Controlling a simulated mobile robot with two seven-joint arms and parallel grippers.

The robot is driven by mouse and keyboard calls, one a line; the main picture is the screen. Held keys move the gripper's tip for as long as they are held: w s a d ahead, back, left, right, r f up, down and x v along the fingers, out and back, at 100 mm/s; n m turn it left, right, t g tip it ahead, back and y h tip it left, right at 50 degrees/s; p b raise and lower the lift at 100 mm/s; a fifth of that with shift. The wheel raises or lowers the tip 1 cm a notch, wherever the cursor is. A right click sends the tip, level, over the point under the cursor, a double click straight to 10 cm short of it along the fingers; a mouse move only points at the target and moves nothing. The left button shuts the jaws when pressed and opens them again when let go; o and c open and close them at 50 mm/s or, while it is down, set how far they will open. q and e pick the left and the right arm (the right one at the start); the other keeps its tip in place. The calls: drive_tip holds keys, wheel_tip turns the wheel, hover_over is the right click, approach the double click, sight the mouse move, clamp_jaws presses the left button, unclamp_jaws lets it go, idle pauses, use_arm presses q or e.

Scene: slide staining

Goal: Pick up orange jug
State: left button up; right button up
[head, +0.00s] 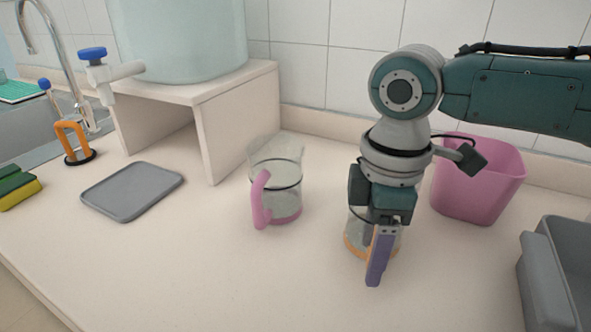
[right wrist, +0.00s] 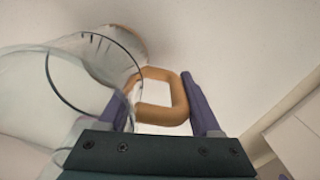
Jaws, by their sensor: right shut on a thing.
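The orange jug (head: 355,243) is a clear vessel with an orange base, standing on the counter and mostly hidden behind my right gripper in the head view. In the right wrist view its clear body (right wrist: 70,85) is at the left, and its orange handle (right wrist: 160,115) lies between the purple fingers. My right gripper (head: 379,262) points down at the jug and is shut on the handle; it also shows in the right wrist view (right wrist: 163,112). I cannot tell whether the jug is lifted. My left gripper is not in view.
A clear jug with a pink handle (head: 262,200) stands left of the orange jug. A pink bin (head: 478,185) is behind right, and a grey tub (head: 560,275) at the right edge. A grey tray (head: 132,190) lies left. The front middle counter is clear.

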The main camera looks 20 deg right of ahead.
clamp_jaws()
